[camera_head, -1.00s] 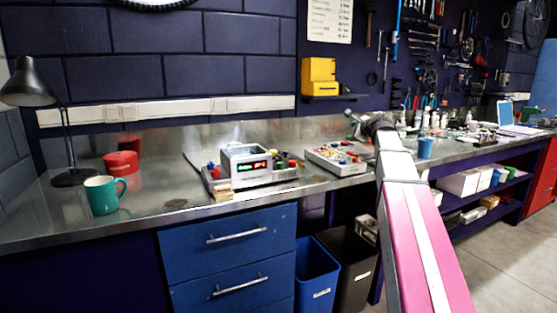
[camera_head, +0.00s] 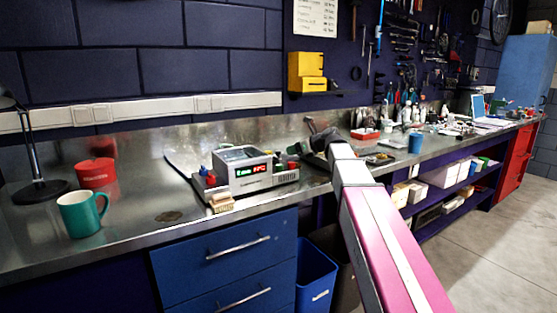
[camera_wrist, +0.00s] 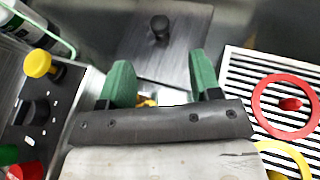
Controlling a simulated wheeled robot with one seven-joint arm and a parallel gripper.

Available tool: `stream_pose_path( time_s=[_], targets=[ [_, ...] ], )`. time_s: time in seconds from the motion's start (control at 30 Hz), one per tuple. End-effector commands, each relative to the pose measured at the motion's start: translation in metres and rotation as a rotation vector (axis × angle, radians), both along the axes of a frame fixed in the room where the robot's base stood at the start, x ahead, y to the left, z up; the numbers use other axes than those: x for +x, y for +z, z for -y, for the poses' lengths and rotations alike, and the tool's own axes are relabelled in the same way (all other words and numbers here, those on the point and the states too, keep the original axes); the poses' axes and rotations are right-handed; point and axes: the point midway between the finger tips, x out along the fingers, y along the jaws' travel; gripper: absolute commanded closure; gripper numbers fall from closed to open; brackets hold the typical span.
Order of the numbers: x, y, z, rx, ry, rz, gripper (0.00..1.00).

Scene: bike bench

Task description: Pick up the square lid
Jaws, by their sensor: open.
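The square lid (camera_wrist: 133,45) is a flat grey metal plate with a black round knob (camera_wrist: 160,27) in the wrist view. It lies just beyond my gripper (camera_wrist: 158,82), whose two green fingers are open and apart with the knob ahead of the gap between them. The fingers do not touch the knob. In the head view my gripper (camera_head: 318,137) hangs over the bench, right of the box with a lit display (camera_head: 240,165). I cannot make out the lid in the head view.
In the wrist view a striped plate (camera_wrist: 240,65) with a red ring (camera_wrist: 285,105) lies right, and a dark panel with a yellow knob (camera_wrist: 38,64) stands left.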

Motion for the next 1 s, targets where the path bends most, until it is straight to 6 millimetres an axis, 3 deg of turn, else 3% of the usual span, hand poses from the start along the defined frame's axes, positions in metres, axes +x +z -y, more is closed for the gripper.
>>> stream_pose_path(
  time_s=[0.63, 0.93, 1.0],
  targets=[
    [0.040, -0.020, -0.057, -0.002, -0.001, 0.001, 0.42],
    [0.042, -0.022, -0.061, -0.002, -0.002, 0.002, 0.42],
    [0.042, -0.022, -0.061, -0.002, -0.002, 0.002, 0.65]
  ],
)
